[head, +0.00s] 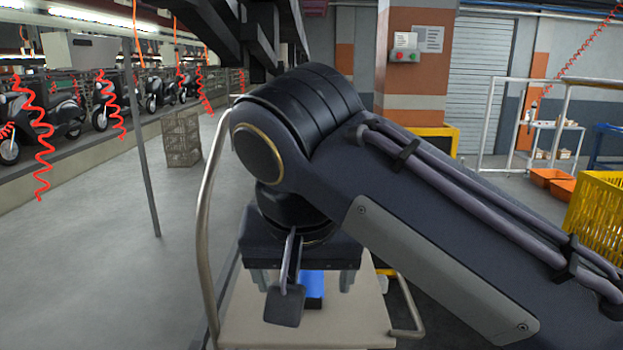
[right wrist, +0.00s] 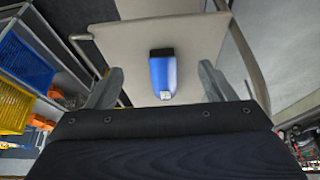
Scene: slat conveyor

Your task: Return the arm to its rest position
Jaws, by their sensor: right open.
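My right arm reaches in from the right in the head view and partly hides what is below it. My right gripper (head: 303,282) points down above a pale trolley top (head: 350,315). In the right wrist view its two fingers (right wrist: 158,85) are wide apart, with nothing held between them. A blue object with a black end and a small white part (right wrist: 163,72) lies on the trolley top, seen between the fingers and apart from them. It shows only in part in the head view (head: 312,285). My left gripper is not in view.
The trolley has a bent metal handle (head: 202,230) close to my right arm. A yellow crate (head: 598,205) and orange bins (head: 553,180) stand at the right. A wire basket (head: 182,140) stands on open floor behind. Scooters (head: 110,100) line the left.

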